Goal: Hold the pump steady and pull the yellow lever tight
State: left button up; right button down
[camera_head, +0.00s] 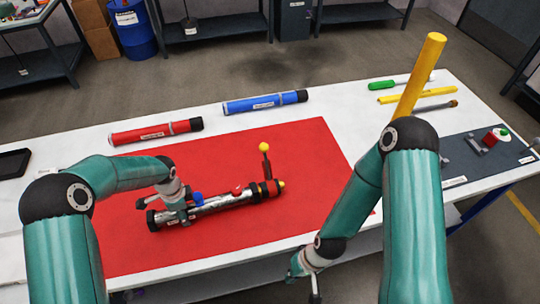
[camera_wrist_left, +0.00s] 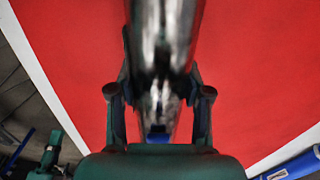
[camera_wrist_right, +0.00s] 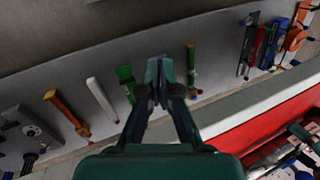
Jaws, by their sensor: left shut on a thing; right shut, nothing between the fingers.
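The pump (camera_head: 215,203) is a silver tube with black and red end parts, lying on the red mat (camera_head: 310,150). Its yellow-knobbed lever (camera_head: 265,160) stands nearly upright at the right end. My left gripper (camera_head: 180,208) is shut on the pump's silver body near its left end; in the left wrist view the tube (camera_wrist_left: 165,50) passes between the fingers (camera_wrist_left: 160,115). My right gripper (camera_wrist_right: 158,80) is shut and empty, away from the pump, in front of the table's front edge. In the head view its fingers are small and low at the bottom.
A red tube (camera_head: 155,131) and a blue tube (camera_head: 265,102) lie behind the mat. A green-handled screwdriver (camera_head: 385,85) and yellow bars lie at the back right. A grey mat (camera_head: 455,160) with small parts is at the right. The mat's right part is clear.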

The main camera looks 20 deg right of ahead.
jog(key=w+d+r+n+g+y, duration=0.4)
jog(key=w+d+r+n+y, duration=0.3)
jog(key=n+y, duration=0.15)
jog(key=w+r+m+t, duration=0.1)
jog(key=w+m+t, duration=0.1)
jog(key=w, duration=0.3)
jog(key=w+d+r+m+t+y, duration=0.1)
jog(key=w+m+t, duration=0.1)
jog(key=w, duration=0.3)
jog(key=w+d+r+m+t+y, duration=0.1)
jog(key=w+m+t, duration=0.1)
jog(key=w, duration=0.4)
jog(key=shift+d+r+m, duration=0.1)
jog(key=shift+d+m, duration=0.05)
jog(key=shift+m, duration=0.7)
jog(key=w+d+r+m+t, duration=0.3)
jog(key=w+r+m+t, duration=0.2)
jog(key=w, duration=0.7)
notch_tip(320, 180, up, 3)
jog(key=shift+f+m, duration=0.1)
jog(key=shift+m, duration=0.7)
jog(key=shift+w+a+y, duration=0.1)
jog(key=shift+y, duration=0.15)
